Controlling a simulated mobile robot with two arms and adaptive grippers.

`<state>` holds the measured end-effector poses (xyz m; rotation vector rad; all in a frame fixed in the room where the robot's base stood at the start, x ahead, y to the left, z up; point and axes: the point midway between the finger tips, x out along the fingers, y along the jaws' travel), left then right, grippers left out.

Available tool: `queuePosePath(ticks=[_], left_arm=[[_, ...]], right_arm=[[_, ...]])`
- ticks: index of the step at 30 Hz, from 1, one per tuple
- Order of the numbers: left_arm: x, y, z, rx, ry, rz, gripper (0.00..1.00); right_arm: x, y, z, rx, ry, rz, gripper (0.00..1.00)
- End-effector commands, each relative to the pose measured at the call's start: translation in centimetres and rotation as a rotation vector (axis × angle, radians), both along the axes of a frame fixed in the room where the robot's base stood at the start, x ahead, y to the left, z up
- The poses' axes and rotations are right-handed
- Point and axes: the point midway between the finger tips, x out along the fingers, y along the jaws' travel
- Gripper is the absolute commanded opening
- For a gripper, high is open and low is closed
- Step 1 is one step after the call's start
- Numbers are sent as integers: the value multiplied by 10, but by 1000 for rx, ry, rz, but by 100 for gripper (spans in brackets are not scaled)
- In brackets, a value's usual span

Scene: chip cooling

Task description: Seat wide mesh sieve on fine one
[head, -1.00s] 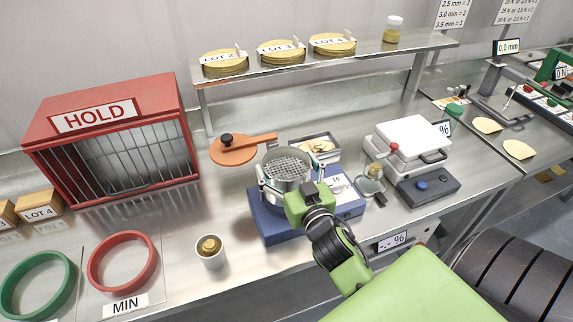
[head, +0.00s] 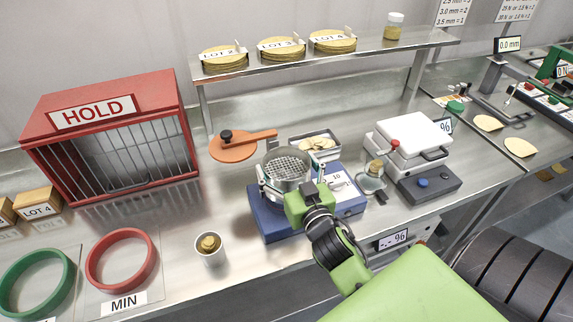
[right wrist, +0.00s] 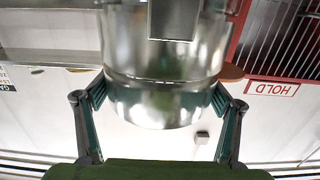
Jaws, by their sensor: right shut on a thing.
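The wide mesh sieve (head: 287,164) is a round metal ring with a coarse mesh, over the blue base (head: 278,229). My right gripper (head: 291,183) is shut on it, with a finger on each side of the rim. In the right wrist view, where the scene is upside down, the gripper (right wrist: 160,100) clasps the sieve's shiny wall (right wrist: 155,108). A seam separates this wall from another metal cylinder (right wrist: 130,45), likely the fine sieve. I cannot tell whether the two are fully seated. My left gripper is not in view.
A small tray of chips (head: 316,145) stands close behind the sieve. An orange paddle lid (head: 233,148) lies behind left, a glass jar (head: 371,178) stands right, and a cup (head: 209,247) stands front left. The red HOLD box (head: 110,140) is farther left.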

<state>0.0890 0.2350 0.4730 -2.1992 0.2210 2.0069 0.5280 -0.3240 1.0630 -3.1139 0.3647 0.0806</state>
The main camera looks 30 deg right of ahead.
Motion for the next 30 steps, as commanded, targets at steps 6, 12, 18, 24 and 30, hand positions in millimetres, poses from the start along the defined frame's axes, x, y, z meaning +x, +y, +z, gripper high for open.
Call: queuePosePath(ticks=[6,12,18,24,30], left_arm=[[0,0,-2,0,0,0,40],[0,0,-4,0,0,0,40],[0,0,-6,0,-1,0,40],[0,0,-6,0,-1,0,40],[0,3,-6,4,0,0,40]], right_arm=[[0,0,-3,0,-1,0,61],[0,0,-5,0,-1,0,61],[0,0,-8,0,-1,0,61],[0,0,-7,0,-1,0,100],[-1,0,-8,0,1,0,100]])
